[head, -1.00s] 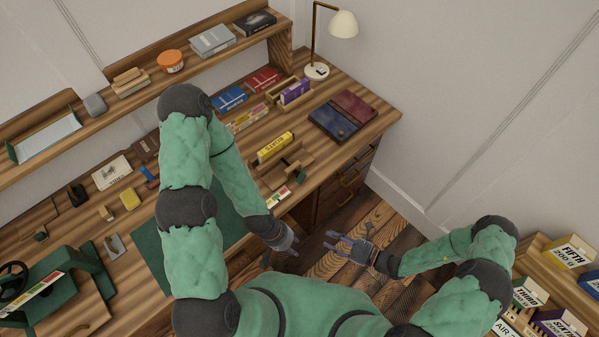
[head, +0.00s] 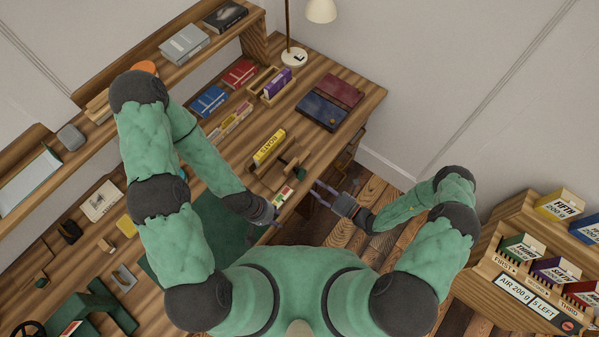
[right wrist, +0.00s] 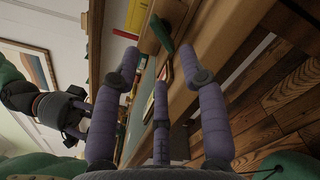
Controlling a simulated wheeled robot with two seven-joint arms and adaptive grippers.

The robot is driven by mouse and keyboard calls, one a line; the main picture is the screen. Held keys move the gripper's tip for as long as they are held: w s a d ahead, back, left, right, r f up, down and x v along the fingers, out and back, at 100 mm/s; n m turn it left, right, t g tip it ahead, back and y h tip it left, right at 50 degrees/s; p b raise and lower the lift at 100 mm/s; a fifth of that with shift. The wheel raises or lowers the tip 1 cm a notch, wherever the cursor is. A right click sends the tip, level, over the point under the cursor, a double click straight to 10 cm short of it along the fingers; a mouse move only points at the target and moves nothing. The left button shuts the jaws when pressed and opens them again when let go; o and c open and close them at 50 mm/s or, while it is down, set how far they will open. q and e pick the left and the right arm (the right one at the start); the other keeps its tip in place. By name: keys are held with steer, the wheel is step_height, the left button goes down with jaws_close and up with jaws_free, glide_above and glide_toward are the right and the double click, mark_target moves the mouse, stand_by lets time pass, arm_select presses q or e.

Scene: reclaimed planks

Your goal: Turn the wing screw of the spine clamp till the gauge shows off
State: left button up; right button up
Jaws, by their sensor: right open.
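The wooden spine clamp (head: 287,163) sits near the front edge of the desk, beside an upright yellow book (head: 269,146). A gauge strip with coloured bands (head: 283,194) lies at its front; its reading is too small to tell. In the right wrist view a dark green wing-like piece (right wrist: 162,33), probably the wing screw, is just beyond the fingertips. My right gripper (head: 314,191) is open and empty at the desk's front edge, its fingers (right wrist: 159,60) pointing toward the clamp, apart from it. My left gripper (head: 277,222) is low by the desk edge; its fingers are unclear.
A blue book (head: 321,111) and a red book (head: 341,90) lie behind the clamp. A lamp (head: 293,55) stands at the back corner. A green mat (head: 210,235) lies under my left arm. A rack of boxes (head: 535,255) stands right. Open floor lies between.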

mark_target(302, 175)
steer(key=x, duration=0.8)
steer(key=shift+w+a+p, duration=0.15)
steer(key=shift+a+p, duration=0.15)
jaws_close()
